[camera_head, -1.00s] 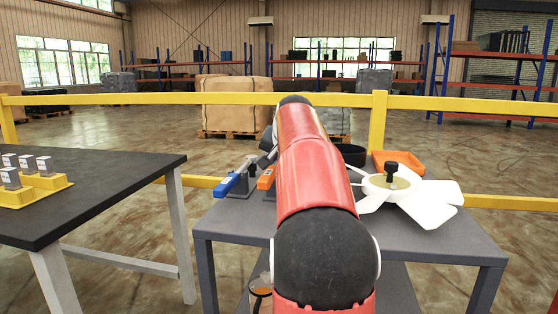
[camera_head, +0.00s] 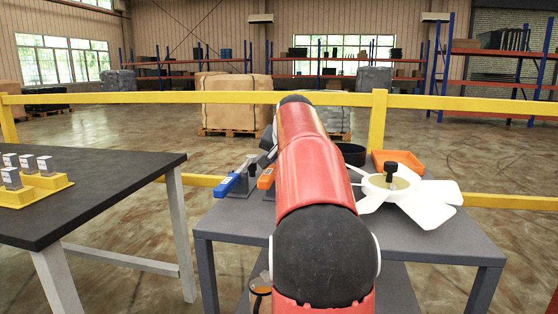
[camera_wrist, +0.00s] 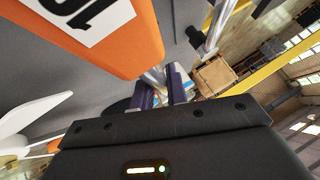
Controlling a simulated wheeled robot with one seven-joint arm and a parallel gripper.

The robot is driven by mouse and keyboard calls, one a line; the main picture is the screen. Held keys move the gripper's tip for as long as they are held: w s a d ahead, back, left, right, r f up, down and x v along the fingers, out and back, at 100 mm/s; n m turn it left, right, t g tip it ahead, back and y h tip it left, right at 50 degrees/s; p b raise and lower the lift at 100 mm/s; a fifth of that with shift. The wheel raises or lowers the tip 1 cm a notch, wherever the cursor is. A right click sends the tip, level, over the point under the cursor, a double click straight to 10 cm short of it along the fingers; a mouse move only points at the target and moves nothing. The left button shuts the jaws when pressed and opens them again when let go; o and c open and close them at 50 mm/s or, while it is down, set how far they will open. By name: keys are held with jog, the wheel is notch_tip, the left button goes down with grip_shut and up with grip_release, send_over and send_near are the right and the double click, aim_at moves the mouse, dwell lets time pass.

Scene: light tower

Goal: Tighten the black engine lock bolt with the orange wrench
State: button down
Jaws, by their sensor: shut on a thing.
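The orange wrench (camera_head: 266,179) shows only in part beside my red arm on the grey table; the arm hides the rest. In the wrist view its orange handle (camera_wrist: 95,35), with a white label, is large and close. My gripper (camera_wrist: 168,85) is shut on the wrench, though the exact contact is hard to see. It is hidden behind the arm in the head view. The black engine lock bolt (camera_head: 391,171) stands upright at the hub of the white fan (camera_head: 430,205), right of the arm and apart from the wrench.
A blue wrench (camera_head: 229,184) rests in a holder left of the orange one. An orange tray (camera_head: 398,157) and a black round container (camera_head: 351,154) stand at the table's back. A dark table (camera_head: 100,200) is at left; a yellow rail (camera_head: 450,102) runs behind.

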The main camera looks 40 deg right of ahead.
jog(key=shift+f+b, duration=1.1)
jog(key=shift+f, duration=0.35)
jog(key=c, duration=1.3)
grip_release()
jog(key=shift+f, duration=0.1)
jog(key=shift+v, duration=3.9)
